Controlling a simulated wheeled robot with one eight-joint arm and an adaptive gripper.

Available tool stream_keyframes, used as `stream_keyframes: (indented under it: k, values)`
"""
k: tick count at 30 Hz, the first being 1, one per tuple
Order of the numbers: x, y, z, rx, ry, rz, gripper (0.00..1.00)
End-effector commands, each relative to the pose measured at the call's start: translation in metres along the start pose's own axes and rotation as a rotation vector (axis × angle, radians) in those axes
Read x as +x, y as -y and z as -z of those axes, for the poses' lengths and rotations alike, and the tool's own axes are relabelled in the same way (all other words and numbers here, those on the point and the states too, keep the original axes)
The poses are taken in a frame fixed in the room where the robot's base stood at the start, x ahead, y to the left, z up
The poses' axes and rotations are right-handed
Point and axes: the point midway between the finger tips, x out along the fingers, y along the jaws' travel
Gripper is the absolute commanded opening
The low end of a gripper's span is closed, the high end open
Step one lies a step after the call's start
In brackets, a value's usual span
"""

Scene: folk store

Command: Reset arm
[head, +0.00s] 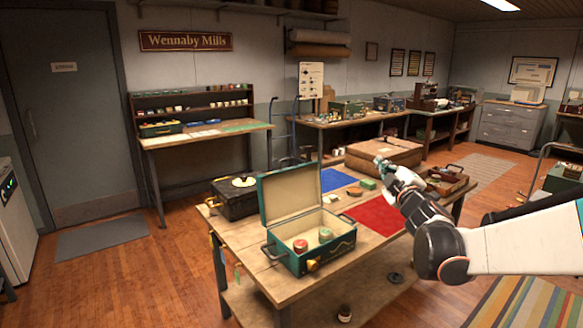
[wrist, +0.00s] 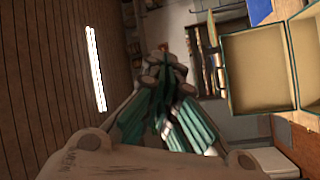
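My arm reaches in from the right in the head view, with my gripper (head: 383,163) raised above the table, near the brown case. In the wrist view my gripper (wrist: 165,62) shows teal fingers that come together at the tips. They look shut, with nothing visible between them. The wrist view is turned on its side and shows the open green case (wrist: 262,68) at the upper right.
The wooden table (head: 262,262) bears the open green case (head: 314,256) holding two small round tins, a black case (head: 233,201), a blue mat (head: 336,181), a red mat (head: 374,215) and a closed brown case (head: 385,153). Floor at the left (head: 120,275) is clear.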

Motion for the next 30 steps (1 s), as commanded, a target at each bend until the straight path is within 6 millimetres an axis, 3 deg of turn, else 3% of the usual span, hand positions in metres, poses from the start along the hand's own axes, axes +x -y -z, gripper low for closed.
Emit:
stream_keyframes:
  k: [6,13,20,30]
  values:
    - [-0.06,-0.027,-0.002,0.209,0.211,-0.009,0.0]
    - [-0.139,-0.017,-0.01,0.433,0.435,0.04,0.0]
    - [-0.233,0.025,-0.011,0.648,0.652,0.152,0.0]
    - [-0.375,0.115,0.008,0.911,0.924,0.406,0.0]
